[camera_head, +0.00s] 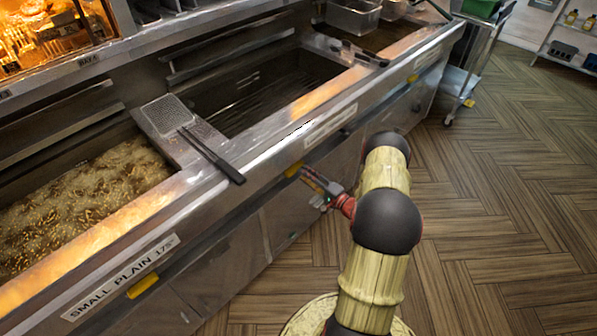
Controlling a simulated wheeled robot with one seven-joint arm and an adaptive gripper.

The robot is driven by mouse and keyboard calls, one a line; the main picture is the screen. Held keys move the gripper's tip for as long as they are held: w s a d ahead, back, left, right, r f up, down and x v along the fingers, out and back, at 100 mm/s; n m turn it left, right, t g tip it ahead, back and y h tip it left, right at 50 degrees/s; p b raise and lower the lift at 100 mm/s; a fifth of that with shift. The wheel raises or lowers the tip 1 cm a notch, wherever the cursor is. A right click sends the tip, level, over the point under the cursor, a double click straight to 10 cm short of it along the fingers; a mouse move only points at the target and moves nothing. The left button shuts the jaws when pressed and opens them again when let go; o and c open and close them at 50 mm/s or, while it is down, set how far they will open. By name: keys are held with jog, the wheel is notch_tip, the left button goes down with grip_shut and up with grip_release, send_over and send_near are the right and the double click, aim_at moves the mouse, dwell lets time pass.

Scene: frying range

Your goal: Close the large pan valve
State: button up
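My gripper (312,178) is at the front panel of the fryer range, below the middle pan (265,90). Its fingertips are beside a small yellow valve handle (293,169) and look close to it or touching; I cannot tell which. Whether the fingers are open or shut on it is too small to make out. Another yellow handle (145,285) is under the "SMALL PLAIN 175" label (120,278), and one more (412,78) is farther right. The label above the middle (330,125) is too blurred to read, so I cannot confirm which valve is the large pan's.
The left pan (85,205) holds bubbling oil. A basket with a black handle (212,155) rests between pans, its handle overhanging the front edge. A wheeled trolley (475,60) stands at the far right end. The wooden floor (500,200) on the right is clear.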

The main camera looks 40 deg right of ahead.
jog(key=s, duration=0.6)
jog(key=shift+s+d, duration=0.2)
jog(key=shift+s, duration=0.2)
